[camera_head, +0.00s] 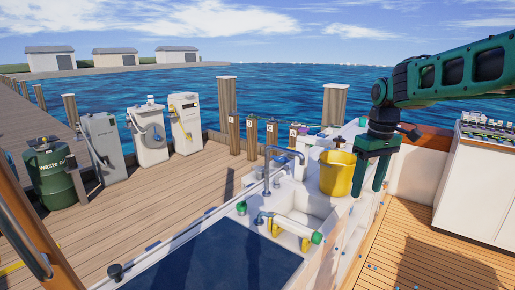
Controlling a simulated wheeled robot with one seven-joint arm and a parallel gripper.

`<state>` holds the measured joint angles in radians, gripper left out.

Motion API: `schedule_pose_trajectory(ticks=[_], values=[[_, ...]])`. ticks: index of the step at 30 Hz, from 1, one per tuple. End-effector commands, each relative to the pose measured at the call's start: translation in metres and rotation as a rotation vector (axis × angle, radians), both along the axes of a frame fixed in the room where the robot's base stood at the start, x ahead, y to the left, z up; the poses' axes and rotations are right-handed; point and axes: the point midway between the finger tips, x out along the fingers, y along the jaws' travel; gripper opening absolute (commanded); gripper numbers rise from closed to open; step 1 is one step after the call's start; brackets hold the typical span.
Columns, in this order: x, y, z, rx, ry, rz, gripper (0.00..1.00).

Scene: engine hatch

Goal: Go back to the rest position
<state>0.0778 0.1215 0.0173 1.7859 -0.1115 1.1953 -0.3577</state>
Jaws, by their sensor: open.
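My gripper (371,174) hangs pointing down from my green arm at the right of the head view. Its two dark green fingers are apart, and nothing shows between them except background. It is just right of a yellow bucket (337,174) and partly overlaps its right edge in the picture; I cannot tell whether they touch. The bucket stands upright on the white counter. My arm reaches in from the upper right edge.
A white sink (300,205) with a faucet (268,172) lies left of the bucket. A dark panel (215,258) fills the foreground. A white cabinet (480,190) stands at right. The wooden deck (425,240) has small scattered bits. Pumps and a green waste drum (52,178) stand on the dock.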

Motion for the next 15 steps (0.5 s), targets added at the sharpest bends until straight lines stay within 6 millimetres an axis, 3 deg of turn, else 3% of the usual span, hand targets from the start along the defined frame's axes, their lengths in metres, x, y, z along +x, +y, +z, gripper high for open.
schedule_pose_trajectory(ticks=[1,6,15], values=[[-0.024,-0.015,0.001,-0.007,0.001,-0.067,0.55],[-0.102,-0.056,-0.007,-0.026,0.009,-0.304,0.55],[-0.248,-0.099,-0.045,-0.03,0.03,-0.706,0.55]])
